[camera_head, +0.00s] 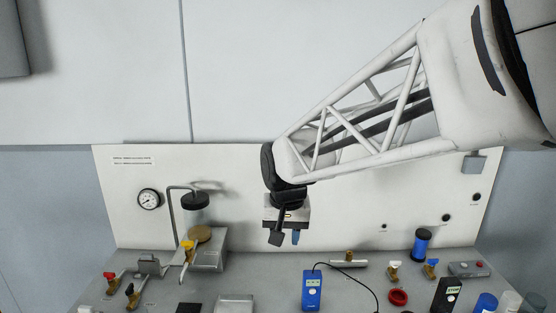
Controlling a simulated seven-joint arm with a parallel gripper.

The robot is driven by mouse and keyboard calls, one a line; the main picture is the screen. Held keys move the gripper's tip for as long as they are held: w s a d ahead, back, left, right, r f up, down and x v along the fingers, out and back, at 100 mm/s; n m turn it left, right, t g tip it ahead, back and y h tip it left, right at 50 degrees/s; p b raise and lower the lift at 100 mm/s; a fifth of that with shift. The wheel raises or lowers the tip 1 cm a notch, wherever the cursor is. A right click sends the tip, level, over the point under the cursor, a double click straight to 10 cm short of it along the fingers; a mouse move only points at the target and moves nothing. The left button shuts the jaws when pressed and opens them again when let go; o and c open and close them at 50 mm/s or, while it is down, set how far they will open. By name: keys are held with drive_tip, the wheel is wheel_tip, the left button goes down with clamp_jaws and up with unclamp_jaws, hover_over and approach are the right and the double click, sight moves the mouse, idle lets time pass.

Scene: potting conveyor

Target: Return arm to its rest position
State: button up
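My gripper (286,238) hangs pointing down from the end of my white truss-like arm, in the middle of the head camera view. It is in front of the white back panel and appears above the grey worktop. A dark grey finger shows on its left and a small blue part on its right. I cannot tell if the blue part belongs to the gripper or is something held. The finger opening is too small to judge.
The grey worktop (262,278) holds a blue meter (311,290) with a black cable, a black meter (446,295), a red ring (398,297), a blue cylinder (421,246) and several valves. A lamp-like fixture (195,201) and gauge (149,199) are at left.

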drive_tip(key=s+d+f, duration=0.1)
drive_tip(key=s+d, duration=0.7)
drive_tip(key=s, duration=0.3)
drive_tip(key=s+d+f+t, duration=0.1)
drive_tip(key=s+d, duration=0.8)
drive_tip(key=s, duration=0.2)
drive_tip(key=shift+f+h, duration=0.25)
drive_tip(key=shift+h, duration=0.05)
